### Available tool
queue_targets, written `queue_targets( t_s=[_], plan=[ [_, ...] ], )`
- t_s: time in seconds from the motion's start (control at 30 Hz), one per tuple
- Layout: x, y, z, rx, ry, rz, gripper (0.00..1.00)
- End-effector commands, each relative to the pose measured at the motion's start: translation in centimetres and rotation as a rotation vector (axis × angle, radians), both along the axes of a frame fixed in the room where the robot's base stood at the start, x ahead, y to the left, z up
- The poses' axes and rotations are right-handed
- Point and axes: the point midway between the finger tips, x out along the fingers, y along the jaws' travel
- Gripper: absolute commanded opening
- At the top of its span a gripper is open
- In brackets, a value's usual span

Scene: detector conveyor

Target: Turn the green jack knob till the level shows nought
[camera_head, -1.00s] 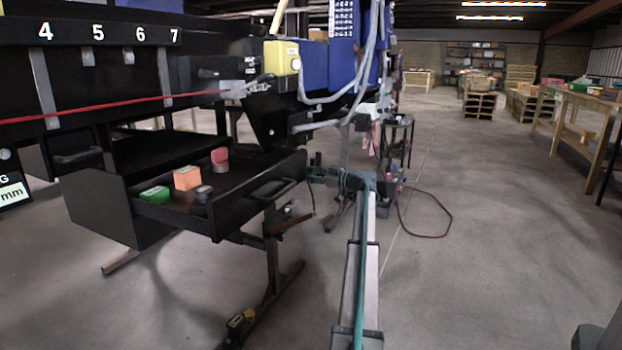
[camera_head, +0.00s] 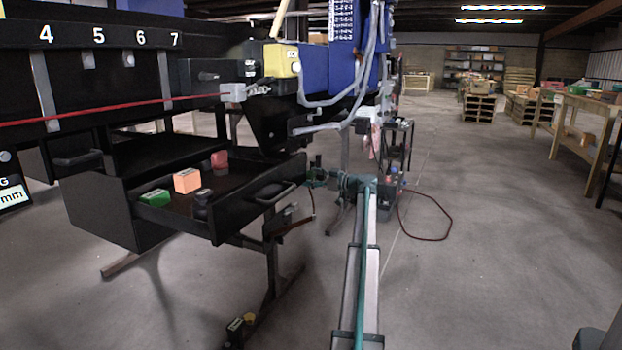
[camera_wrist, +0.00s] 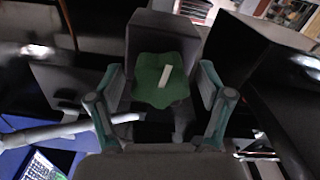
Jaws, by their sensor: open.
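The green jack knob (camera_wrist: 150,92) is in the middle of the wrist view. It has a lobed rim and a white bar, which leans slightly right of upright, on a dark grey block. My gripper (camera_wrist: 160,78) is open, with one finger on each side of the knob. I see gaps between the fingers and the rim, and I cannot tell how deep the fingers reach. In the head view the gripper and knob are too small to make out beyond my arm. I cannot make out a level reading in either view.
In the head view, an open black drawer (camera_head: 105,208) holds an orange block (camera_head: 187,180), a green box (camera_head: 156,197) and other small pieces. A red cord (camera_head: 110,108) crosses above it. A red-brown cable (camera_head: 447,220) lies on the floor.

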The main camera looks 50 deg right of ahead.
Motion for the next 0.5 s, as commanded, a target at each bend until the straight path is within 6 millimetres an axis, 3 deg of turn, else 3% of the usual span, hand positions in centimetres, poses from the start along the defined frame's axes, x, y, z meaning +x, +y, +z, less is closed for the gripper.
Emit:
queue_targets(
  t_s=[0.17, 0.5],
  plan=[
    [-1.8, -0.4, 0.0, 0.000, 0.000, -0.002, 0.79],
    [-8.0, -1.8, 0.0, 0.000, -0.001, -0.003, 0.79]
  ],
)
